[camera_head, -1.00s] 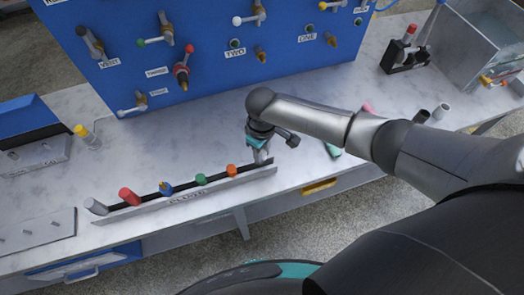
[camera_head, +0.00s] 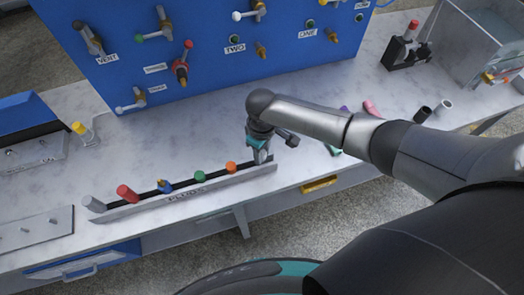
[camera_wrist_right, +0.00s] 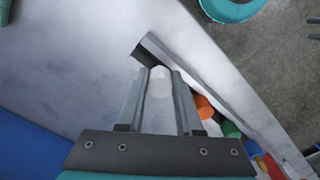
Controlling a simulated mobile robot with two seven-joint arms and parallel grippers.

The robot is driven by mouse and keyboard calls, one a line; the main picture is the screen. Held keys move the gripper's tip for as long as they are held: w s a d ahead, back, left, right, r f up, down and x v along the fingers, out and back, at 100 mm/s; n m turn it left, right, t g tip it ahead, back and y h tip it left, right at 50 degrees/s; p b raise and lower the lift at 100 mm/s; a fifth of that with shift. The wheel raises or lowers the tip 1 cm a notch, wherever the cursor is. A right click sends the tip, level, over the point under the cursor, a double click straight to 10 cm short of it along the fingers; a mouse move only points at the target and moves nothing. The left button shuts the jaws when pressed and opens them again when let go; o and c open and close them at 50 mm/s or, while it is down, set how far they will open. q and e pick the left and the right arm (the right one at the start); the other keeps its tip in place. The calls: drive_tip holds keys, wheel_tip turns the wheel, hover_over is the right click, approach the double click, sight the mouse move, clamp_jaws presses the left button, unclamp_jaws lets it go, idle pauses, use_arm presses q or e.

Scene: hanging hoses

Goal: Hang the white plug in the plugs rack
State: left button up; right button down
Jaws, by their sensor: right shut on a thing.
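The plugs rack (camera_head: 190,197) is a long, narrow grey metal holder with a dark slot along the front of the bench. Grey, red, blue, green and orange plugs stand in it. My right gripper (camera_head: 262,157) is at the right end of the rack, beyond the orange plug (camera_head: 231,167). In the right wrist view it is shut on the white plug (camera_wrist_right: 159,83), which sits between the two fingers at the end of the rack's slot. I cannot tell whether the plug is seated in the slot. My left gripper is not in view.
A blue panel (camera_head: 200,60) with several valves and fittings stands at the back. Loose dark and white cylinders (camera_head: 422,114) and a pink piece (camera_head: 371,108) lie right of my arm. A grey metal bin (camera_head: 480,40) is at far right. The bench behind the rack is clear.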

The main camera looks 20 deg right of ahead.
drive_tip(key=shift+f+b, duration=0.55)
drive_tip(key=shift+f, duration=0.35)
drive_tip(key=c, duration=0.5)
unclamp_jaws()
wheel_tip(320, 180, up, 15)
drive_tip(key=p, duration=0.2)
drive_tip(key=shift+r, duration=0.15)
